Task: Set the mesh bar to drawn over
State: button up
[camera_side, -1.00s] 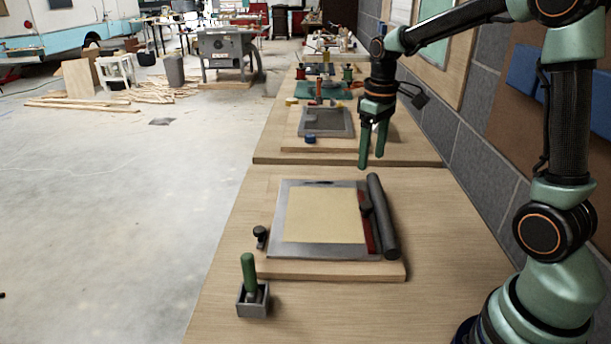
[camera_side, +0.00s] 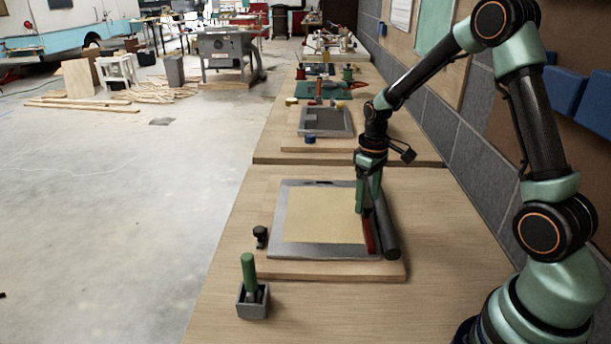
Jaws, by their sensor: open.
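A framed panel with a grey metal frame (camera_side: 278,240) and a beige sheet (camera_side: 318,215) lies on a wooden board (camera_side: 300,270) on the near table. A dark roll (camera_side: 388,235) lies along its right side. Beside the roll is a dark red bar (camera_side: 370,238), its upper part hidden by my gripper. My gripper (camera_side: 366,210) points down over the bar's upper part at the frame's right edge. Its green fingers are open, one each side of the bar's knob area, which they largely hide. I cannot tell if they touch it.
A small black knob (camera_side: 260,236) stands at the panel's left. A green-handled tool (camera_side: 249,272) stands in a grey holder (camera_side: 252,305) at the front left. Another framed screen (camera_side: 326,122) lies on the table behind. The wall runs along the right.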

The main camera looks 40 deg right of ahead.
jog(key=shift+f, duration=0.35)
grip_shut()
dwell(1.2)
